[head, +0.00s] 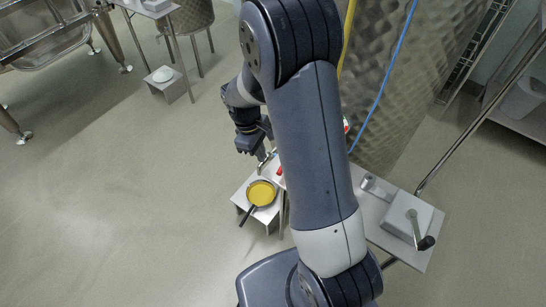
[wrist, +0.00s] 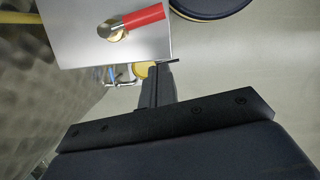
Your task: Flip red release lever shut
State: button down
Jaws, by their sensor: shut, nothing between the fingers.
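The red release lever (wrist: 143,18) shows at the top of the wrist view. Its red handle runs right and slightly up from a brass pivot (wrist: 113,30) on a flat steel surface. In the head view a small red part (head: 280,172), seemingly this lever, shows at the left edge of my arm, which hides most of what is around it. My gripper (wrist: 157,72) is shut and empty, apart from the lever and below it in the wrist view. In the head view my gripper (head: 254,149) hangs left of my arm, up and left of the red part.
A pan with yellow contents (head: 262,193) sits on a low steel stand. A steel bench (head: 368,213) to the right carries a box with a crank (head: 407,216). A dimpled steel vat (head: 415,60) with a blue hose (head: 385,80) stands behind. The floor at left is open.

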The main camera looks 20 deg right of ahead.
jog(key=shift+s+d+f+p, duration=0.1)
jog(key=shift+s+d+p, duration=0.2)
jog(key=shift+s+d, duration=0.7)
jog(key=shift+s+d+f, duration=0.25)
jog(key=shift+s+d, duration=0.1)
jog(key=shift+d, duration=0.05)
jog(key=shift+s+d+n, duration=0.1)
jog(key=shift+s+n, duration=0.2)
jog(key=shift+n, duration=0.3)
jog(key=n, duration=0.1)
jog(key=s+n, duration=0.1)
jog(key=n, duration=0.1)
jog(key=shift+s+d+t+h, duration=0.1)
jog(key=shift+d+t+h, duration=0.2)
jog(key=shift+d+t, duration=0.1)
jog(key=n, duration=0.1)
jog(key=s+d+n, duration=0.1)
jog(key=n, duration=0.1)
jog(key=shift+s+d+r+n+t, duration=0.1)
jog(key=shift+s+d+n+t, duration=0.05)
jog(key=shift+n+t, duration=0.2)
jog(key=d+n+p, duration=0.1)
jog(key=n, duration=0.1)
jog(key=d+n+t, duration=0.1)
jog(key=n, duration=0.1)
jog(key=shift+s+p, duration=0.35)
jog(key=shift+s, duration=0.05)
jog(key=shift+d+p, duration=0.3)
jog(key=shift+d, duration=0.3)
